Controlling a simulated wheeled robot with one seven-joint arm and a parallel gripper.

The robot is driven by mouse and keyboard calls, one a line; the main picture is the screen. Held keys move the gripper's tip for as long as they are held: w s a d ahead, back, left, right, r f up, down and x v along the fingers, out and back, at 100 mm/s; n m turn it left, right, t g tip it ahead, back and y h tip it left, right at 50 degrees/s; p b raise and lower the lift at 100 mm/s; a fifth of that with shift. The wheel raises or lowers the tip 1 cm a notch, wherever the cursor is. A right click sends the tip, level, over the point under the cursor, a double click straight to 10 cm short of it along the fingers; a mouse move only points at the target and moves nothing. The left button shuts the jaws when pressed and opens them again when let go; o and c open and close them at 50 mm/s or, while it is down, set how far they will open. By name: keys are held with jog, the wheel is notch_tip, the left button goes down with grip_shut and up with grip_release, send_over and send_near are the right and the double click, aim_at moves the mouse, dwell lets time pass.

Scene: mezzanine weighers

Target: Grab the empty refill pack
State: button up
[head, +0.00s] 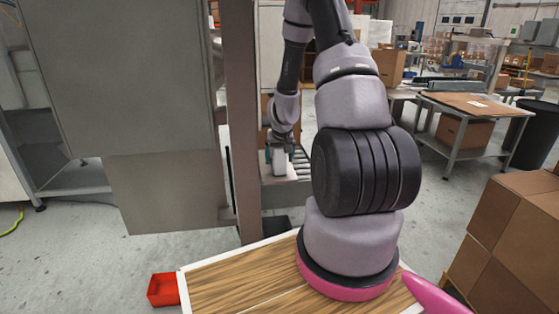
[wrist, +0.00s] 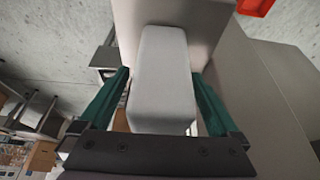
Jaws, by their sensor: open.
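A plain pale grey block with rounded edges, which I take to be the refill pack (wrist: 162,85), fills the middle of the wrist view. My gripper (wrist: 161,75) is open, with one green finger on each side of the pack. A narrow gap shows between the pack and the fingers; I see no clear contact. In the head view the pack (head: 279,164) shows small and pale below my gripper (head: 279,152), by the rollers beyond the post. Its underside is hidden, and I cannot tell whether it is empty.
A brown-grey post (head: 242,120) and a large grey cabinet (head: 122,75) stand close left of my arm. A roller conveyor (head: 301,163) lies behind the post. A red bin (head: 162,289) is at lower left. Stacked cartons (head: 515,235) stand at right.

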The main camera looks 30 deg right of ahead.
jog(key=c, duration=1.4)
jog(key=shift+c, duration=0.2)
jog(key=shift+r, duration=0.1)
